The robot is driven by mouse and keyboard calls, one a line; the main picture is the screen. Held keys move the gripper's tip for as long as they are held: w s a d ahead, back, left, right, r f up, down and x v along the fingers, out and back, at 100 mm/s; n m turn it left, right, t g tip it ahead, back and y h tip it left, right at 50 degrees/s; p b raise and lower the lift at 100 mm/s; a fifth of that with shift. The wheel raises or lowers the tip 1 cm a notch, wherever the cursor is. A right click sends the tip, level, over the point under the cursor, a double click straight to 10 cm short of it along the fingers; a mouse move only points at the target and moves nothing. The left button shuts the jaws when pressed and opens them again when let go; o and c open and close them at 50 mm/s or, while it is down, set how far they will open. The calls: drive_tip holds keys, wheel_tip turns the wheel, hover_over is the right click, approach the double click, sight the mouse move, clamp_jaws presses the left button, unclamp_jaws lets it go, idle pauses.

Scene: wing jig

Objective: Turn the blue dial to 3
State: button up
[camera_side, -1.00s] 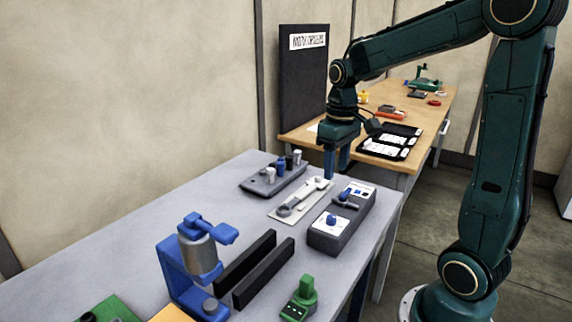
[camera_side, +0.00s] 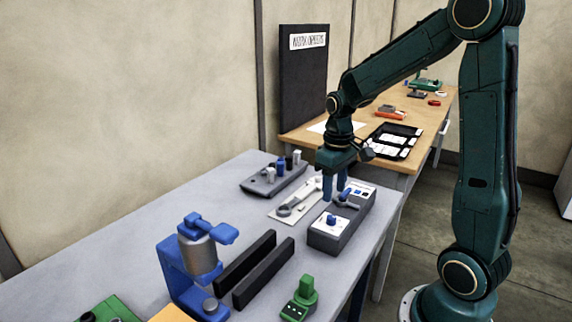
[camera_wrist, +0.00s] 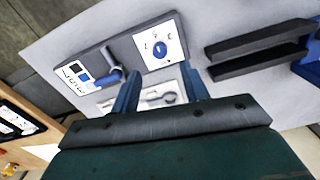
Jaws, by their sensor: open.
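The blue dial (camera_side: 331,219) sits on a white square plate (camera_side: 338,227) at the near end of a dark grey control box (camera_side: 325,240). In the wrist view the blue dial (camera_wrist: 159,48) shows near the top middle, with small marks around it that are too small to read. My gripper (camera_side: 334,198) is open and empty. It hangs above and behind the dial, near the box's far half, and does not touch the dial. In the wrist view its two blue fingers (camera_wrist: 160,90) are spread apart below the dial.
A blue-handled lever (camera_side: 346,194) stands on the box's far half, close to my fingers. A pale plate with a wrench-like part (camera_side: 292,207) lies left of the box. Two black rails (camera_side: 262,270), a blue clamp stand (camera_side: 180,272) and a green device (camera_side: 300,299) stand nearer.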

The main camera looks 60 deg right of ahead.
sight(332, 216)
drive_tip(key=shift+f, duration=3.9)
drive_tip(key=shift+c, duration=0.3)
clamp_jaws()
